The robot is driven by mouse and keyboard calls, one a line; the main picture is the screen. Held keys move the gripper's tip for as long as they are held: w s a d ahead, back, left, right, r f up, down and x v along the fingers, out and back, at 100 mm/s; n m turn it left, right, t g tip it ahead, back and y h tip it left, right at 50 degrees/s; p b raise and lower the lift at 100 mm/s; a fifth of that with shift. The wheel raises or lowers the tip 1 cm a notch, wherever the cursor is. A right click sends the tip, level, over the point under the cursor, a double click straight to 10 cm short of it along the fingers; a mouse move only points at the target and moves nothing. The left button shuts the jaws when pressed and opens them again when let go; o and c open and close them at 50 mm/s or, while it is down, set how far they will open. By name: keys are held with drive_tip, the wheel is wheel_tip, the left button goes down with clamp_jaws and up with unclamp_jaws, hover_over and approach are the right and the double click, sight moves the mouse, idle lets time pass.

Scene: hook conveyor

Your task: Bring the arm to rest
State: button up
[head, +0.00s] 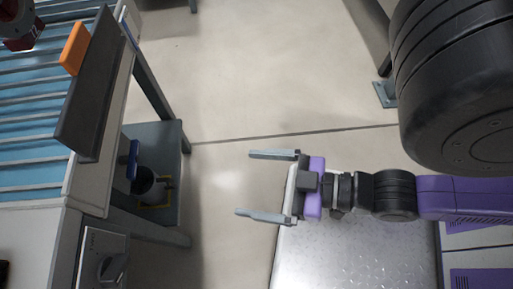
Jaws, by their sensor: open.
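My gripper (262,185) is in the head view, right of the picture's middle and low. Its two grey fingers point left and stand wide apart. Nothing is between them. My purple and black arm (393,195) reaches in from the right edge, roughly level across the picture. The gripper appears over the pale floor and the left edge of a metal plate surface, and looks apart from the conveyor.
A roller conveyor (35,110) with a dark side plate (92,95) and an orange block (74,47) stands at the left. Its grey leg frame (150,80) reaches toward the middle. Open floor (260,70) lies between it and my arm.

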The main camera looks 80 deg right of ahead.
wheel_tip(320, 180, up, 26)
drive_tip(key=p, duration=2.6)
